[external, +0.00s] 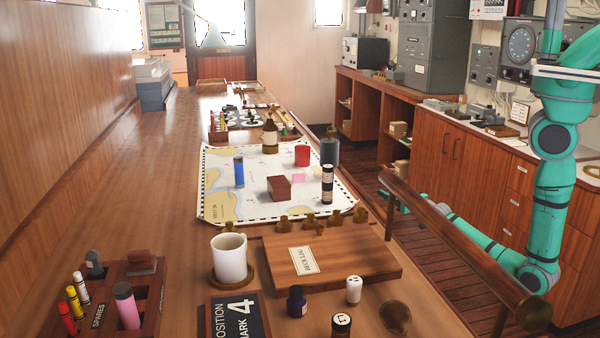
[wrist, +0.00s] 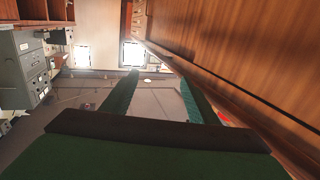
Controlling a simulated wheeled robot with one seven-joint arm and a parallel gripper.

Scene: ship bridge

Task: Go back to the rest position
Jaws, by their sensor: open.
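My gripper (wrist: 158,80) shows in the wrist view with its two green fingers spread apart. Nothing is between them; pale wall and floor show beyond. In the external view my teal arm (external: 548,215) stands at the right, beside the wooden rail. Its lower part bends left behind the rail, and I cannot make out the gripper's fingers there.
The wooden rail (external: 455,245) edges the long table. On the table are a chart (external: 220,190), a white mug (external: 229,258), a closed deck log (external: 350,262), small bottles and a spares rack (external: 150,300). Cabinets (external: 450,160) line the right side.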

